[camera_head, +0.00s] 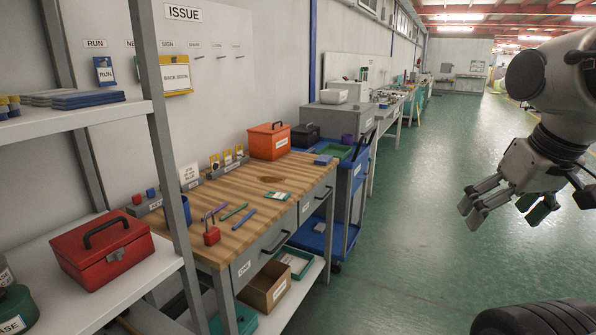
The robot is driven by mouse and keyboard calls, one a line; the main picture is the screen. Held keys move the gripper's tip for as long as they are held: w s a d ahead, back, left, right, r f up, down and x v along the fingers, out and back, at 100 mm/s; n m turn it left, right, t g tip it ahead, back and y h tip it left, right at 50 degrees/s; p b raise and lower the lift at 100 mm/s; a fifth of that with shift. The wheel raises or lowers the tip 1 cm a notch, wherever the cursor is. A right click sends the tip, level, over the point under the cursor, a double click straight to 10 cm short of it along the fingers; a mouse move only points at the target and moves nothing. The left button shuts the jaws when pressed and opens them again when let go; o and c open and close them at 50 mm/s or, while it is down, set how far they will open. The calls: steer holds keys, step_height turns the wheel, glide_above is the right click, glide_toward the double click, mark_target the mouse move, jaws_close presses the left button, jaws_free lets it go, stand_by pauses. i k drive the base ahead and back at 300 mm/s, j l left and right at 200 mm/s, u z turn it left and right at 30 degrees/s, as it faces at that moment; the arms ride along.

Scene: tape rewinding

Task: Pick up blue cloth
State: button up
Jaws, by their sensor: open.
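I cannot pick out the blue cloth for certain. A small flat blue item (323,160) lies near the far right corner of the wooden workbench and may be a folded cloth. A stack of flat blue items (88,100) lies on the upper left shelf; I cannot tell whether it is cloth. My gripper (504,210) hangs over the floor at the right, open and empty, well away from the bench and shelf.
A red toolbox (101,250) sits on the white shelf (150,265). A blue cart (345,200) stands beyond. The green floor (415,240) is clear.

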mark_target(324, 160)
steer(key=i+l+u, duration=0.4)
steer(key=i+l, duration=0.55)
steer(key=i, duration=0.3)
steer(key=i+l+u, duration=0.35)
steer(key=i+l, duration=0.75)
steer(key=l, duration=0.2)
